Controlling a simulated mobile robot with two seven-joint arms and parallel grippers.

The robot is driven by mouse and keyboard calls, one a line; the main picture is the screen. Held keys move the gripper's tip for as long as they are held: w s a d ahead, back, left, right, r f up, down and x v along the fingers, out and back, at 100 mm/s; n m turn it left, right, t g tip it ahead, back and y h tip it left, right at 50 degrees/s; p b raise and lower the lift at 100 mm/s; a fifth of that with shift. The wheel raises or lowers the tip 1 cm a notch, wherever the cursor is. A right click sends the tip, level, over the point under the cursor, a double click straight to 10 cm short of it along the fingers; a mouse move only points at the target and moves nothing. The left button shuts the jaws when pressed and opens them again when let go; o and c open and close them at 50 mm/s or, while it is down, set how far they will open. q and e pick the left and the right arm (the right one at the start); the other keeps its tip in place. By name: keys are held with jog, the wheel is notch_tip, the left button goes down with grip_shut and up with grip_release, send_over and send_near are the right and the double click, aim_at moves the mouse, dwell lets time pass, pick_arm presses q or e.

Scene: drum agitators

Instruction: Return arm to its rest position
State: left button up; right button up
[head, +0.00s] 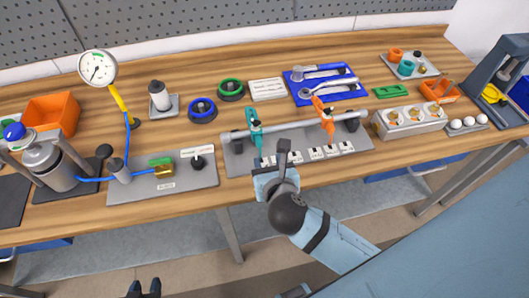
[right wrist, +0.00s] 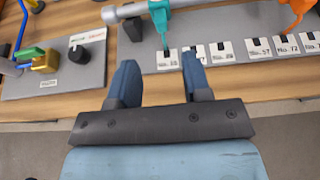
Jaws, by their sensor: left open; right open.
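My right arm reaches in from the lower right in the head view. Its right gripper (head: 273,162) is over the front edge of the bench, just in front of the grey rail board (head: 238,163). In the right wrist view the gripper (right wrist: 158,62) has its two blue-grey fingers apart with nothing between them. The row of white numbered labels (right wrist: 224,52) lies just beyond the fingertips. My left gripper (head: 145,287) shows only as two dark, separated fingertips at the bottom edge, low in front of the bench; the rest is out of frame.
A teal clamp (head: 254,127) and an orange clamp (head: 327,120) hang on the rail. A grey valve board (head: 190,178) with blue tubing stands left, beside a metal canister (head: 52,165). A pressure gauge (head: 98,68) rises behind. Floor (head: 190,262) in front of the bench is clear.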

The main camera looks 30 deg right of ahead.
jog(key=shift+s+a+r, duration=0.15)
jog(key=shift+s+r, duration=0.1)
jog(key=shift+s, duration=0.25)
jog(key=shift+f, duration=0.1)
jog(key=s+f+m+g+y+p, duration=0.1)
jog(key=s+f+m+y, duration=0.2)
jog(key=f+m, duration=0.4)
jog(key=s+d+f+m+g+y+p, duration=0.1)
jog(key=s+f+m+y, duration=0.2)
jog(key=m, duration=2)
notch_tip(320, 180, down, 4)
jog(key=s, duration=0.2)
jog(key=shift+s, duration=0.3)
jog(key=shift+f, duration=0.1)
